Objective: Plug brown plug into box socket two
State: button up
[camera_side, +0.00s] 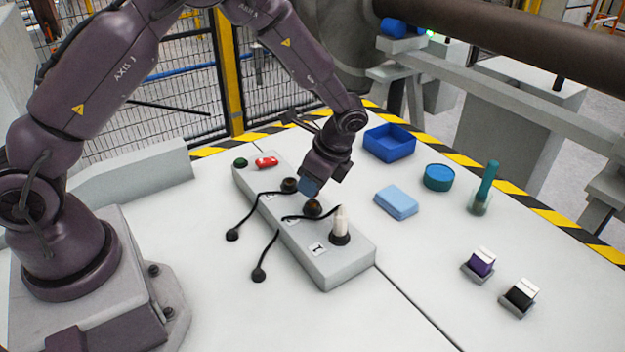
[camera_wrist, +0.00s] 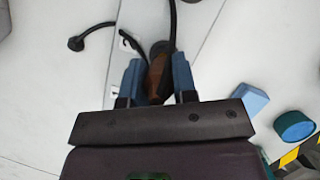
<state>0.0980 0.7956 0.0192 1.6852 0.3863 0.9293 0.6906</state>
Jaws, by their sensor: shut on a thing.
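The long grey socket box (camera_side: 345,268) lies across the table with black round sockets and number labels along its top. My gripper (camera_side: 308,188) is low over the middle of the box, by the socket nearest the label two. In the wrist view its blue fingers (camera_wrist: 155,78) are shut on the brown plug (camera_wrist: 156,72). A dark round socket (camera_wrist: 162,47) shows just beyond the plug's far end; I cannot tell whether the plug has entered it. A white plug (camera_side: 341,222) stands upright in the near socket.
Black cables lie over the box and table, with round ends (camera_side: 258,274) at its left. A red switch (camera_side: 266,162) and green button (camera_side: 240,162) sit at its far end. Right of the box are a light-blue block (camera_side: 396,203), teal round container (camera_side: 438,177) and blue tray (camera_side: 390,143).

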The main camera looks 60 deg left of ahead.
jog(key=shift+f, duration=1.3)
jog(key=o, duration=1)
jog(key=v, duration=1.3)
